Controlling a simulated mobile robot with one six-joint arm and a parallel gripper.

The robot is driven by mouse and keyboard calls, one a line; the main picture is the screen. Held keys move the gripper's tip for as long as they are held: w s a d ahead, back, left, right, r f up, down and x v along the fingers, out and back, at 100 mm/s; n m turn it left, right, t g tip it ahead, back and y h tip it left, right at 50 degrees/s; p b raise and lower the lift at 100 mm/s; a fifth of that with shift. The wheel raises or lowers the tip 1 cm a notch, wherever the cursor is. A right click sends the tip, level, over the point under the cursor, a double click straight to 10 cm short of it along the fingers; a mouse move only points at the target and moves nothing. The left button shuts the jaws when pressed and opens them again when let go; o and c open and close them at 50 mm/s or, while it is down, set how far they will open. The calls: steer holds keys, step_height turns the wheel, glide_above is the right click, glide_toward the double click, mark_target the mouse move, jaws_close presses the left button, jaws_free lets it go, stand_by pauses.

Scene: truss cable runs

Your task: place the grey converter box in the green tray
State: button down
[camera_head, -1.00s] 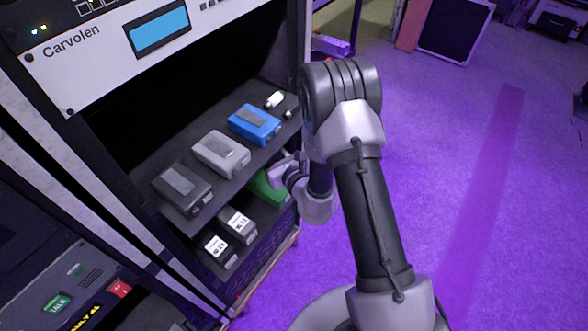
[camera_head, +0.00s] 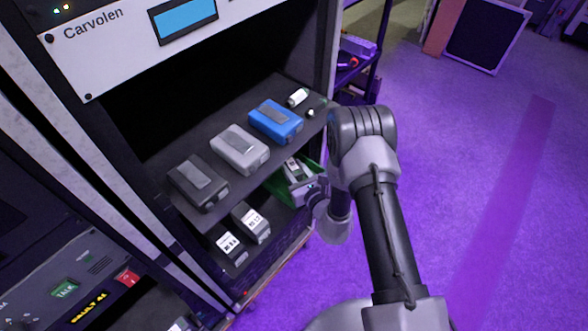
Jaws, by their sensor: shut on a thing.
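The green tray (camera_head: 282,190) sits at the right end of the lower shelf, partly hidden by my gripper and the shelf above. My gripper (camera_head: 296,174) is at the tray, shut on a small grey box with a pale label (camera_head: 292,166), which looks like the grey converter box. The box is over or inside the tray; I cannot tell whether it touches the tray floor.
The upper shelf holds a dark grey box (camera_head: 198,184), a light grey box (camera_head: 240,149), a blue box (camera_head: 276,121) and a small white cylinder (camera_head: 298,97). Two labelled boxes (camera_head: 251,222) (camera_head: 231,248) stand on the lower shelf. Open purple floor lies to the right.

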steer(key=c, duration=1)
jaws_free()
steer(key=shift+f, duration=0.1)
steer(key=shift+r, duration=0.3)
steer(key=p+v, duration=0.2)
steer(key=v, duration=1)
steer(key=shift+f, duration=0.15)
steer(key=shift+d+f, duration=0.1)
